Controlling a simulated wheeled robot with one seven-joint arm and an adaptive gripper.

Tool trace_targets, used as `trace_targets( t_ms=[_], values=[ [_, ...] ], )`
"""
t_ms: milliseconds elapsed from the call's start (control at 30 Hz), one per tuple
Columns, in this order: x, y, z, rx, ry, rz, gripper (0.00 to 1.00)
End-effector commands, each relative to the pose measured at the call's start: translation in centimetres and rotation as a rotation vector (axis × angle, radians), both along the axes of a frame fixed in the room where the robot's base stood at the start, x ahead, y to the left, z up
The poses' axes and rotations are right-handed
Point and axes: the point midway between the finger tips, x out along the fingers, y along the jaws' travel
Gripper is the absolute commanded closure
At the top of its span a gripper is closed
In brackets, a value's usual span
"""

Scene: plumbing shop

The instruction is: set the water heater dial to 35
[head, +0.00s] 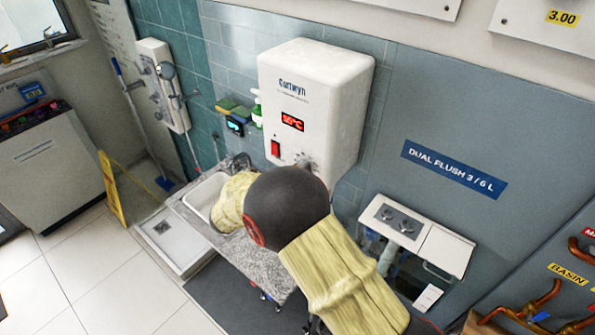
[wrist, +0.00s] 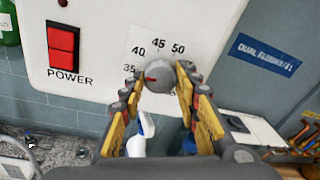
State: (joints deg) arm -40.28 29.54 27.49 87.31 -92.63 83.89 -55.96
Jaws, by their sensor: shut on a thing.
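The white water heater (head: 315,85) hangs on the tiled wall in the head view. Its red display (head: 292,122) is lit, but its digits are too small to read surely. In the wrist view the grey round dial (wrist: 161,74) sits on the heater's front (wrist: 105,35), with the numbers 35, 40, 45 and 50 around it. Its red pointer faces left, about toward the 35. My gripper (wrist: 160,80) is shut on the dial, one finger on each side. In the head view my arm hides most of the gripper, and the dial shows only partly.
A red power switch (wrist: 63,45) is left of the dial. A sink (head: 205,193) in a grey counter lies below the heater. A soap bottle (head: 257,107) and sponges stand at its left side. A white flush unit (head: 418,232) is at the right.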

Motion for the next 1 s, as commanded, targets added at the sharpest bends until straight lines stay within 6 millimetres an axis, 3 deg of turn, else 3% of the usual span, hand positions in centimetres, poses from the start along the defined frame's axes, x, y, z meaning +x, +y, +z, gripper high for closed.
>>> trace_targets(
  t_ms=[333,667,833,1000],
  values=[
    [0.0,0.0,-0.1,0.0,0.001,0.0,0.5],
    [-0.1,0.1,0.0,0.0,0.0,0.001,0.49],
    [-1.3,1.4,0.1,0.0,0.0,0.003,0.49],
    [-3.8,3.8,0.2,0.0,0.001,0.004,0.49]
  ],
)
